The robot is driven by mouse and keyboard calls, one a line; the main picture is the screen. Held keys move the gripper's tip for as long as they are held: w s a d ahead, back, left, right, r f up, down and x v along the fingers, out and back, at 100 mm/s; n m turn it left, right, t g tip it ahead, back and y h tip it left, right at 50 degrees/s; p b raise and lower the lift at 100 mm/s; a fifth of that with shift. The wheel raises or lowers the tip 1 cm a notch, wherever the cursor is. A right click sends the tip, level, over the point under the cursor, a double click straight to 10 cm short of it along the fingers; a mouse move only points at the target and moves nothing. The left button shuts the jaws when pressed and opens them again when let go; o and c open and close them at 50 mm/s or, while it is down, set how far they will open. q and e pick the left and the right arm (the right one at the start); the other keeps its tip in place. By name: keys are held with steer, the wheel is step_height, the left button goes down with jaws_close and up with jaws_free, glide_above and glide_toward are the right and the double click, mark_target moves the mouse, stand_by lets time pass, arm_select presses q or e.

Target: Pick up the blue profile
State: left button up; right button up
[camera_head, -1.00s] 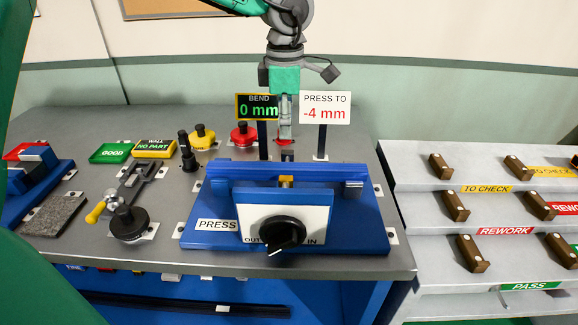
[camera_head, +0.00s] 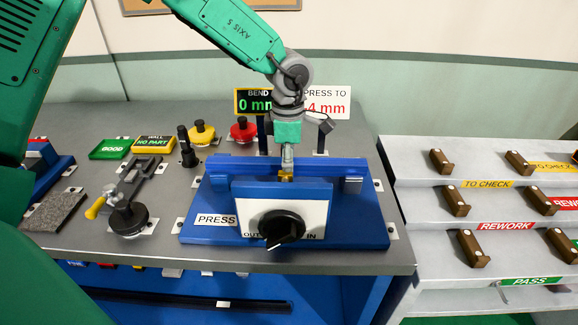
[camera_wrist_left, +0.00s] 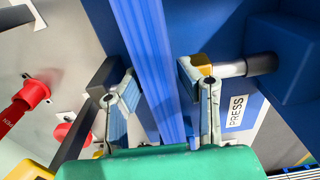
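The blue profile (camera_head: 235,163) lies across the blue press (camera_head: 360,225), resting on its supports behind the white dial panel. My left gripper (camera_head: 287,172) points down at the middle of the profile. In the left wrist view, the profile (camera_wrist_left: 146,55) runs between the two fingers of the left gripper (camera_wrist_left: 158,85). The fingers are apart, one on each side, with a visible gap to the profile. My right gripper is in neither view.
The press's black knob (camera_head: 282,228) is in front, with a yellow-tipped plunger (camera_wrist_left: 203,66) beside the profile. The bend display (camera_head: 252,102) and press-to sign (camera_head: 340,100) stand behind. A toggle clamp (camera_head: 126,205) is at left, and a stepped rack (camera_head: 415,205) at right.

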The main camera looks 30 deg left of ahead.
arm_select(q)
steer(key=shift+s+a, duration=0.1)
steer(key=shift+a, duration=0.05)
steer(key=c, duration=0.6)
steer(key=shift+a, duration=0.25)
jaws_close()
